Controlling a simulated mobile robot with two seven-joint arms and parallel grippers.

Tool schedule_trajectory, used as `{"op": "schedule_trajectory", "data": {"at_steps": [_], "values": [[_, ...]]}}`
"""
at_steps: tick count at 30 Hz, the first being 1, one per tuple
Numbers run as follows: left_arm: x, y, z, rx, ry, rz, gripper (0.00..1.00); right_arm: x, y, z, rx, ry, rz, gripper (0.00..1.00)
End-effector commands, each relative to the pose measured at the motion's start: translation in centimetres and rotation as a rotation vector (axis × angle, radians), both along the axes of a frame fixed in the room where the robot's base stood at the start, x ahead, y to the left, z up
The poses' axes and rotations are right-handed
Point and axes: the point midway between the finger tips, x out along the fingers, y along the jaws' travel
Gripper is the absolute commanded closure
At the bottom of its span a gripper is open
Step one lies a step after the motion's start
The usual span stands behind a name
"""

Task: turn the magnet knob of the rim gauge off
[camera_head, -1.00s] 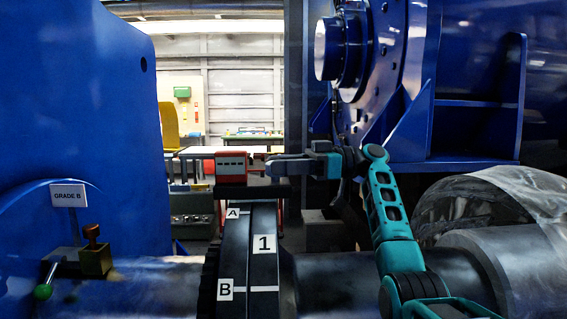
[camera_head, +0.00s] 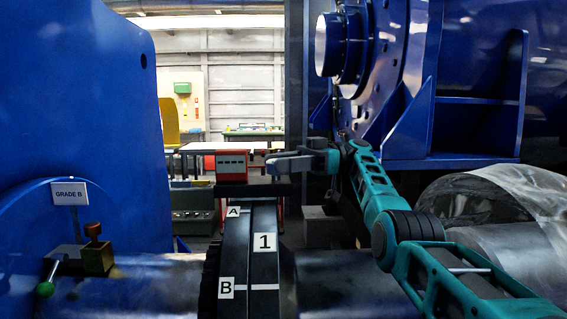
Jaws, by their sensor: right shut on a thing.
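A red box with a row of pale dashes on its face (camera_head: 232,165), which I take for the rim gauge, sits on a dark bar on top of the black ring marked 1, A and B (camera_head: 262,270). My right gripper (camera_head: 270,165) comes in from the right, its grey fingers pointing left at the right side of the box. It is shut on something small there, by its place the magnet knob. The fingers hide the knob, so I cannot see which way it is turned. My left gripper is not in view.
A brass block with a brown knob (camera_head: 97,258) and a green-ended lever (camera_head: 45,289) stand at left by a GRADE B sign (camera_head: 69,193). A blue housing (camera_head: 80,110) fills the left. A blue machine (camera_head: 470,80) stands behind my right arm. A shaft runs below.

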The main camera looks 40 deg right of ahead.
Motion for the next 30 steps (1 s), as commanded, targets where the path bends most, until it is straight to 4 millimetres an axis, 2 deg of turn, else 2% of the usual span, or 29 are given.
{"op": "schedule_trajectory", "data": {"at_steps": [17, 18, 25, 30], "values": [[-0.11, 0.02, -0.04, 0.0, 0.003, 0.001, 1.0, 0.02, 0.01, 0.13, 0.002, -0.002, 0.01, 0.89], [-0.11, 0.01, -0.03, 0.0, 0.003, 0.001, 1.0, 0.02, 0.01, 0.13, 0.002, -0.002, 0.01, 0.56], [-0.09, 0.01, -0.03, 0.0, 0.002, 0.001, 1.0, 0.02, 0.01, 0.07, 0.001, -0.001, 0.01, 0.34], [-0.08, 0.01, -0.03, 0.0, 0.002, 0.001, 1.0, 0.02, 0.01, 0.03, 0.001, 0.0, 0.01, 0.33]]}}
